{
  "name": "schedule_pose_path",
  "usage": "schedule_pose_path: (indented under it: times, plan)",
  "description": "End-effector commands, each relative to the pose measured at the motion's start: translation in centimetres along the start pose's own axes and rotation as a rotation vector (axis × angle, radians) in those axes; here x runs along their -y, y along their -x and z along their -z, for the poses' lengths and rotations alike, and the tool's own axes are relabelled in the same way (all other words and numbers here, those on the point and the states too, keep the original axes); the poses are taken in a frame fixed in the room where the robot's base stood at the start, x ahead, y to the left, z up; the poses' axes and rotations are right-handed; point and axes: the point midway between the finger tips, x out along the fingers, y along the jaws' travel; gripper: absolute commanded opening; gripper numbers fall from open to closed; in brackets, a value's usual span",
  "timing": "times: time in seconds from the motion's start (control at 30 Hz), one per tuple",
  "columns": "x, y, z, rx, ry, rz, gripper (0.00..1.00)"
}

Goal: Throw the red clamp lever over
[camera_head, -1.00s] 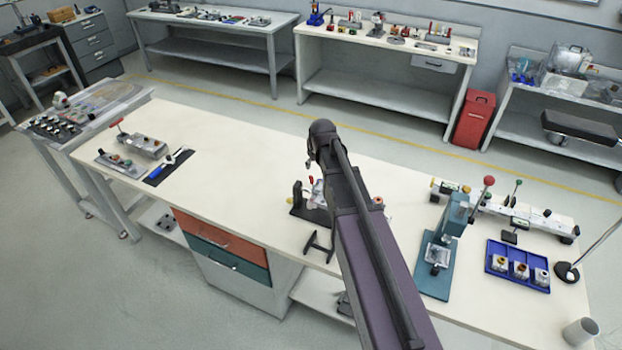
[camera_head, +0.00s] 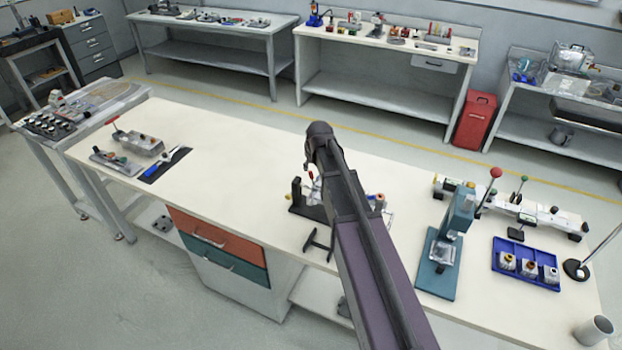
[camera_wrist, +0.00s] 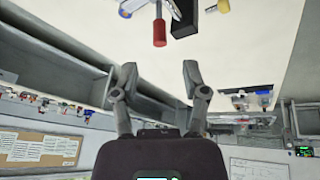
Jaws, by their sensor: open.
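The red clamp lever (camera_head: 311,175) stands small and upright at a dark fixture (camera_head: 297,198) on the long cream bench, partly behind my arm. In the wrist view, its red grip (camera_wrist: 160,33) hangs from the upper edge on a thin metal shank, because that picture is upside down. My gripper (camera_wrist: 158,76) is open, with its two fingers spread and nothing between them. The red grip lies beyond the fingertips, in line with the gap and apart from both. In the head view, my arm hides the fingers and much of the fixture.
A teal press (camera_head: 447,240) with a red ball knob and a blue tray (camera_head: 527,263) of small parts stand right of my arm. Another clamp device (camera_head: 138,145) with a red handle is at the bench's left end. The bench between is mostly clear.

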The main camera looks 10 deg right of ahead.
Motion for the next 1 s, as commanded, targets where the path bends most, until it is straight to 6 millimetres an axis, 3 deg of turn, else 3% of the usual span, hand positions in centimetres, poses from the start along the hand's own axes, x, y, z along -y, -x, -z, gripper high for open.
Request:
schedule_pose_path:
  times: [0.6, 1.0]
  plan:
    - [0.1, -5.6, 0.0, 0.0, 0.001, 0.0, 0.58]
    - [0.1, -7.5, 0.0, 0.0, 0.001, 0.001, 0.58]
